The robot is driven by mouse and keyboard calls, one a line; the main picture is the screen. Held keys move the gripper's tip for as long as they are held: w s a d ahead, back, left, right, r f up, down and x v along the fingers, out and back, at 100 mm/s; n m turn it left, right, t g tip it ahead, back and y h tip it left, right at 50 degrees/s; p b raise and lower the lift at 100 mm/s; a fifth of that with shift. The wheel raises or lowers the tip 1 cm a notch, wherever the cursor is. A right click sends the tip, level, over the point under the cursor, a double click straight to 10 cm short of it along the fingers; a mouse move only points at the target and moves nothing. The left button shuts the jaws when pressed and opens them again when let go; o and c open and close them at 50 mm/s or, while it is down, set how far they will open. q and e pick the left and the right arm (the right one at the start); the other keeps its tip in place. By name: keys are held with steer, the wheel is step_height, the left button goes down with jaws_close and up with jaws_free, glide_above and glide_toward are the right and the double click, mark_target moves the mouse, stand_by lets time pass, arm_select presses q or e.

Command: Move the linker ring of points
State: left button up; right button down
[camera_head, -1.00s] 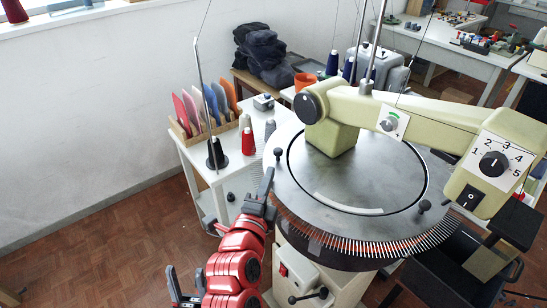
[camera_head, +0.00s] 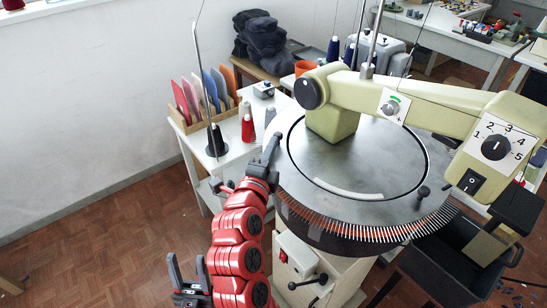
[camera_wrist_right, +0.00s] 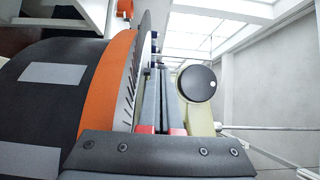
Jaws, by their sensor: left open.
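The linker ring of points (camera_head: 365,232) runs around the edge of the round grey machine plate (camera_head: 370,170), its thin points fanning along the front. In the right wrist view its orange band (camera_wrist_right: 108,85) and points stand close on the left. Black knobs stand on the plate; one (camera_head: 423,191) is at its right. My right gripper (camera_head: 271,146) is at the plate's left edge, where it hides the left knob. Its dark fingers look close together; whether they touch or hold the knob is unclear. My left gripper (camera_head: 188,267) is open and empty, low over the floor.
A cream machine arm (camera_head: 430,108) with a numbered dial (camera_head: 495,148) spans the plate. A white side table (camera_head: 225,155) with yarn cones and coloured panels stands left of it. A dark bin (camera_head: 440,265) is at the right front. The floor at left is clear.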

mark_target(272, 132)
steer(key=shift+w+a+f+m+g+h+b, duration=0.1)
steer(key=shift+w+f+m+h+b, duration=0.25)
steer(key=shift+b, duration=1.75)
steer(key=shift+w+a+f+m+g+h+b, duration=0.15)
steer(key=shift+w+h+b, duration=0.35)
steer(key=shift+b, duration=1.65)
steer(key=shift+w+f+m+g+h+b, duration=0.1)
steer(key=shift+w+m+h+b, duration=0.35)
steer(key=shift+b, duration=1.65)
steer(key=w+b, duration=0.1)
steer(key=b, duration=0.1)
steer(key=w+m+g+h+b, duration=0.1)
steer(key=b, duration=0.2)
steer(key=w+m+h+b, duration=0.1)
steer(key=w+b, duration=0.1)
steer(key=shift+d+r+g, duration=0.25)
steer(key=shift+r+g, duration=0.05)
steer(key=shift+g, duration=0.05)
steer(key=shift+w+d+r+m+g+h+b, duration=0.2)
steer(key=shift+w+m+g+h+b, duration=0.1)
steer(key=shift+w+h+b, duration=0.45)
steer(key=shift+s, duration=0.3)
